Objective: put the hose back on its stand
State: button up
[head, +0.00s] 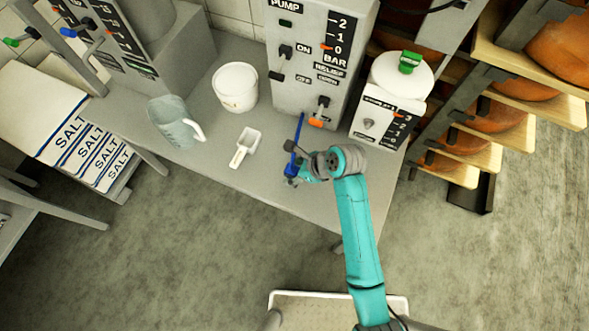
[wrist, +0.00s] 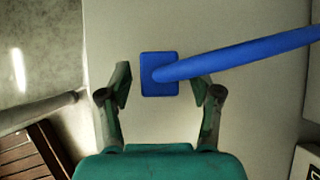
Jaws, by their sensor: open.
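The blue hose (head: 299,132) comes down from the front of the pump unit to my gripper (head: 294,178) over the table's front right part. In the wrist view the hose (wrist: 245,52) runs in from the right, and its rounded end lies over a small blue square piece (wrist: 149,88). I cannot tell whether the square is the stand or part of the hose, or whether the two touch. My gripper (wrist: 161,84) is open, with one finger on each side of the square and a gap at both sides. No separate stand can be made out.
The pump unit (head: 300,60) stands behind my gripper, with a white canister box (head: 376,120) at its right. A white scoop (head: 244,148), a clear jug (head: 174,122) and a white tub (head: 235,88) stand left on the grey table (head: 205,170). Cheese shelves (head: 545,115) are at right.

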jog(key=v, duration=1.2)
dwell(0.4)
jog(key=s+d+f+n+t, duration=0.1)
jog(key=f, duration=0.1)
jog(key=s+d+f+n+t, duration=0.1)
jog(key=s+f, duration=0.1)
jog(key=s+d+f+n+t+h, duration=0.1)
jog(key=s+f, duration=0.1)
jog(key=shift+d, duration=0.15)
jog(key=s+d+n+t, duration=0.1)
jog(key=s+d, duration=0.1)
jog(key=s+d+n+t+h, duration=0.1)
jog(key=s+n, duration=0.1)
jog(key=s, duration=0.1)
jog(key=s+d+f+n+t+h, duration=0.1)
jog(key=s+d+n, duration=0.1)
jog(key=s, duration=0.1)
jog(key=shift+s+d+f+t, duration=0.1)
jog(key=shift+s+d+t, duration=0.05)
jog(key=shift+d+t, duration=0.2)
jog(key=s+d+r+n+t+h, duration=0.1)
jog(key=s+d+r+n+t, duration=0.1)
jog(key=s+r+n, duration=0.5)
jog(key=s+d+r+n+t+h, duration=0.2)
jog(key=s+d+r+n+t, duration=0.1)
jog(key=s+r+n, duration=0.4)
jog(key=shift+s+d+r+t, duration=0.3)
jog(key=shift+s+r, duration=0.2)
jog(key=shift+s, duration=0.7)
